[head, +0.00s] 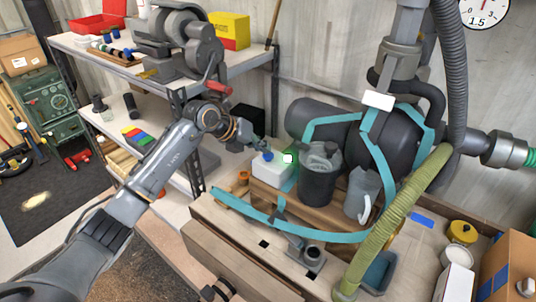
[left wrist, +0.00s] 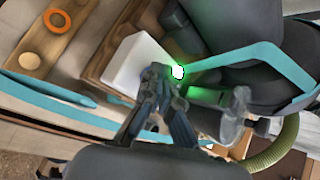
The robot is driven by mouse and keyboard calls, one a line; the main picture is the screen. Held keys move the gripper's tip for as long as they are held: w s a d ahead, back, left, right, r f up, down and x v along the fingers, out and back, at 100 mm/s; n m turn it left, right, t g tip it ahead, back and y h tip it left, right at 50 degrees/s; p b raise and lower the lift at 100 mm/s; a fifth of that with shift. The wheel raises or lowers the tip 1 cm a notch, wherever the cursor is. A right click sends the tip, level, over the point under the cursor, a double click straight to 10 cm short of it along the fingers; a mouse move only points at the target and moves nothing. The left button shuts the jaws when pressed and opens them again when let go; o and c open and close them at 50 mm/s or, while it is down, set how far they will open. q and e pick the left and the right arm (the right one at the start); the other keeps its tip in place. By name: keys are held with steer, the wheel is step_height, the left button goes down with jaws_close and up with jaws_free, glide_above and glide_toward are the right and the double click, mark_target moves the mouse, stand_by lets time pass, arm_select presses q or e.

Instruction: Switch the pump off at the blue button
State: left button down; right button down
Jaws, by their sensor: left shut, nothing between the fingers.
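The pump (head: 390,145) is a dark, round machine strapped with teal bands on a wooden base. In front of it is a small white box (head: 262,172) with a blue button (head: 268,156) on top and a lamp (head: 288,158) glowing green at its right end. My left gripper (head: 264,150) is shut and empty, its tips right at the blue button; I cannot tell whether they touch it. In the left wrist view the gripper's fingers (left wrist: 160,72) cover part of the white box (left wrist: 133,62), beside the green lamp (left wrist: 178,71). The button is hidden there.
A dark grey pot (head: 319,180) and a grey jug (head: 361,190) stand right of the white box. A teal strap (head: 290,229) runs across the bench front. A ribbed green hose (head: 400,215) is at the right. A metal shelf (head: 160,74) stands behind my left arm.

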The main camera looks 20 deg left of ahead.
mark_target(263, 156)
arm_select(q)
steer(key=shift+f, duration=0.4)
steer(key=shift+r, duration=0.35)
stand_by(0.3)
steer(key=shift+r+p, duration=2.2)
steer(key=shift+r, duration=0.9)
